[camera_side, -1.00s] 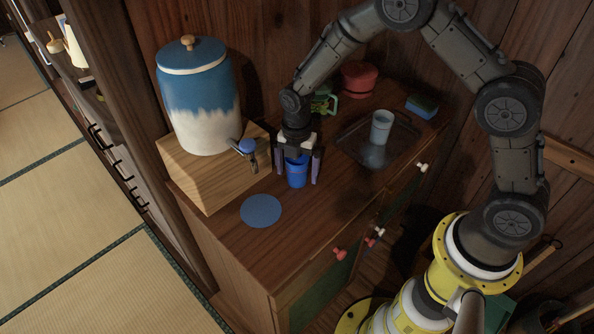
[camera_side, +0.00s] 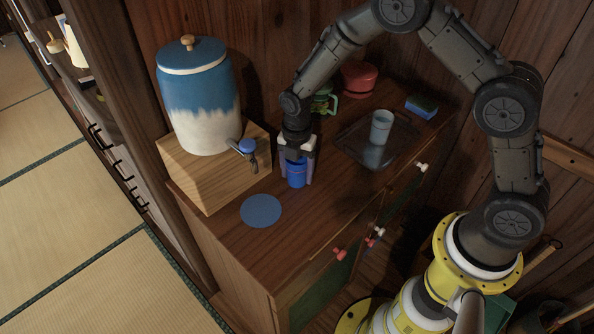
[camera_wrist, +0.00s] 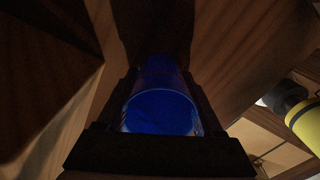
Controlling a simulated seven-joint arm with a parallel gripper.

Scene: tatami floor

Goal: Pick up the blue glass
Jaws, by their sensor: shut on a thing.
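The blue glass (camera_side: 297,174) stands upright on the wooden cabinet top, to the right of the dispenser's wooden stand. My gripper (camera_side: 297,180) points down over it, with one finger on each side, shut on the glass. In the wrist view the blue glass (camera_wrist: 160,110) lies between the fingers, its round opening facing the camera. Part of the glass's upper side is hidden behind my gripper in the side view.
A blue and white dispenser (camera_side: 200,105) with a tap stands on a wooden block (camera_side: 205,180) at left. A round blue coaster (camera_side: 261,211) lies in front. A tray (camera_side: 350,148) with a pale glass (camera_side: 381,127), a sponge (camera_side: 421,106), a red pot (camera_side: 359,79) and a green object (camera_side: 325,101) are behind.

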